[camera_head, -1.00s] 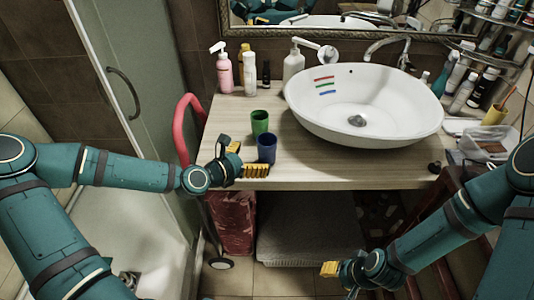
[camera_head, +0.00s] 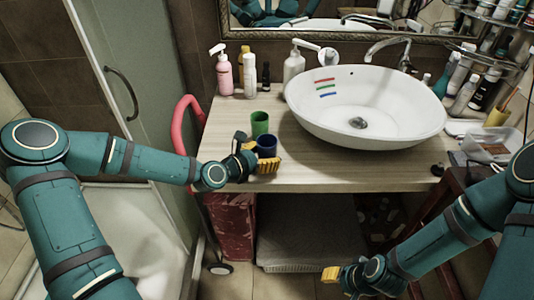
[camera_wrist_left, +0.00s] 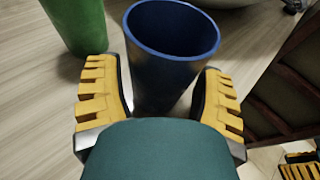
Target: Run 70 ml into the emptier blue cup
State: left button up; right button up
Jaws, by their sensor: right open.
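The blue cup (camera_head: 266,142) stands upright on the counter near its front edge, left of the basin. My left gripper (camera_head: 257,157) is low at the cup, with its yellow fingers (camera_wrist_left: 160,100) apart on both sides of the blue cup (camera_wrist_left: 166,55) in the left wrist view. It appears open around the cup; firm contact is not visible. Only one blue cup shows, and its liquid level cannot be seen. The tap (camera_head: 390,46) is behind the basin (camera_head: 365,130). My right gripper (camera_head: 331,274) is open and empty, low in front of the counter.
A green cup (camera_head: 260,122) stands just behind the blue cup and also shows in the left wrist view (camera_wrist_left: 78,22). Several bottles line the counter's back left. Red, green and blue stripes (camera_head: 326,88) mark the basin's inner wall. The wooden counter (camera_head: 330,175) is clear in front.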

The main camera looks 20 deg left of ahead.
pick_arm(q)
jog(key=c, duration=0.5)
jog(key=shift+c, duration=0.2)
jog(key=shift+r, duration=0.1)
notch_tip(320, 180, up, 10)
jog(key=p, duration=0.3)
